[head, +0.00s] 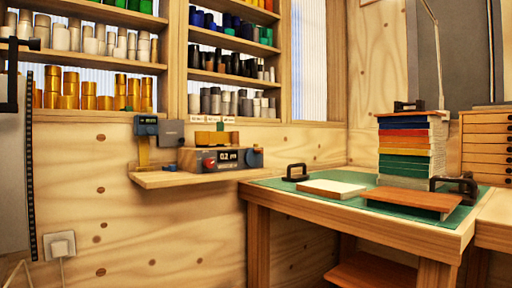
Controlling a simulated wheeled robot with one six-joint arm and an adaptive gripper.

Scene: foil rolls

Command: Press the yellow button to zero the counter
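A small wooden machine with a dark display (228,158) stands on a wall shelf (190,178) left of the middle. The display shows light digits that look like 12. A red knob or button (209,163) is left of the display, and a blue-grey round part (252,158) is at its right. A gold roll (212,138) lies on top. A blue device (146,125) with a small display is mounted to the left, with a yellow strip (143,152) below it. I cannot make out a yellow button for certain. My gripper is not in view.
A workbench with a green mat (335,178) stands at the right, holding a white-topped board (332,188), a reddish-brown board (411,202) and a stack of coloured sheets (411,145). Shelves of rolls line the wall above. A grey panel (14,170) stands at the left edge.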

